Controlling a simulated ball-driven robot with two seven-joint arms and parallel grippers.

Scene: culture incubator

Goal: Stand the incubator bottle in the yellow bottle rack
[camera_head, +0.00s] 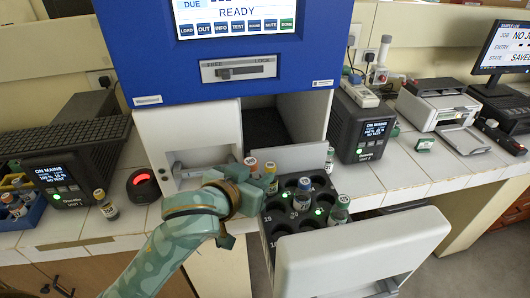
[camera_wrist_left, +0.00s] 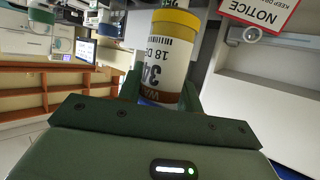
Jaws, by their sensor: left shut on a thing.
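My left gripper (camera_head: 262,188) is shut on a bottle with a yellow cap (camera_head: 270,176) over the left edge of the open drawer. In the left wrist view this bottle (camera_wrist_left: 168,55) sits between the two fingers, with a white label and brown lower part. In the head view I cannot tell whether its base is clear of the drawer's black holder (camera_head: 283,228). I cannot make out a yellow bottle rack. My right gripper is not in view.
The blue incubator (camera_head: 120,45) stands behind, its drawer front (camera_head: 360,250) pulled out. On the left counter are a loose bottle (camera_head: 106,205), a red-lit scanner (camera_head: 143,186) and a blue crate of bottles (camera_head: 30,216). A black power unit (camera_head: 362,128) and printer (camera_head: 438,103) stand right.

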